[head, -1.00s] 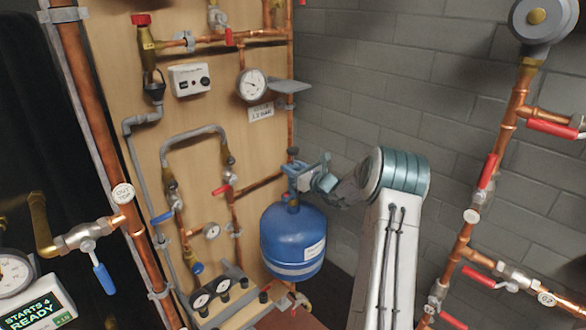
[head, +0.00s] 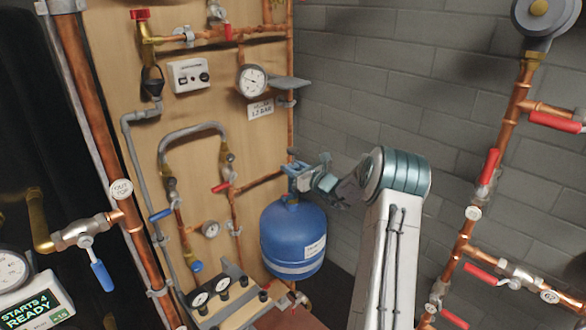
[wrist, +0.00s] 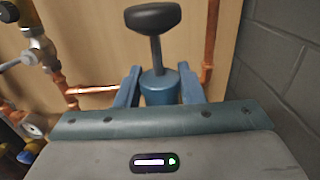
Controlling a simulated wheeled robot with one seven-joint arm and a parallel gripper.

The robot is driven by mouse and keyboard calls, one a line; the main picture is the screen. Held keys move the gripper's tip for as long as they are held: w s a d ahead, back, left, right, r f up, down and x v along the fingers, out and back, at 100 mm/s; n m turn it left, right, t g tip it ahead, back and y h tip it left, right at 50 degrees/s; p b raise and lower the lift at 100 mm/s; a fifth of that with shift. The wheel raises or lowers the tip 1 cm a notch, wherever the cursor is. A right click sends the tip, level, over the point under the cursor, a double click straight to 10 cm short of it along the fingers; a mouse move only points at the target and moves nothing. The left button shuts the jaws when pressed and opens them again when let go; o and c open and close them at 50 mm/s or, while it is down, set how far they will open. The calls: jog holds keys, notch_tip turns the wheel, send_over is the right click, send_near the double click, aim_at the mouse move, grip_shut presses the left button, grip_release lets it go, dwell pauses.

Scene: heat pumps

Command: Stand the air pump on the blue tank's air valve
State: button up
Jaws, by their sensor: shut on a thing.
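The air pump has a blue body (wrist: 160,87), a thin rod and a black handle (wrist: 153,17) on top. It stands upright between the fingers of my gripper (wrist: 160,92), which is shut on its body. In the head view my gripper (head: 298,178) is directly over the top of the blue tank (head: 293,240). The tank stands upright with a white label and a pale band. The air valve and the pump's foot are hidden at the tank's top, so I cannot tell whether they touch.
A gauge panel (head: 228,295) stands left of the tank. A block wall (head: 400,80) lies behind. More pipes (head: 470,225) stand at right.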

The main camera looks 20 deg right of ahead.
jog(key=shift+f+b, duration=0.35)
jog(key=shift+b, duration=0.2)
dwell(0.4)
jog(key=o, duration=1.3)
jog(key=shift+f, duration=0.15)
jog(key=shift+s, duration=0.1)
jog(key=shift+b+v, duration=0.45)
jog(key=shift+v, duration=3.75)
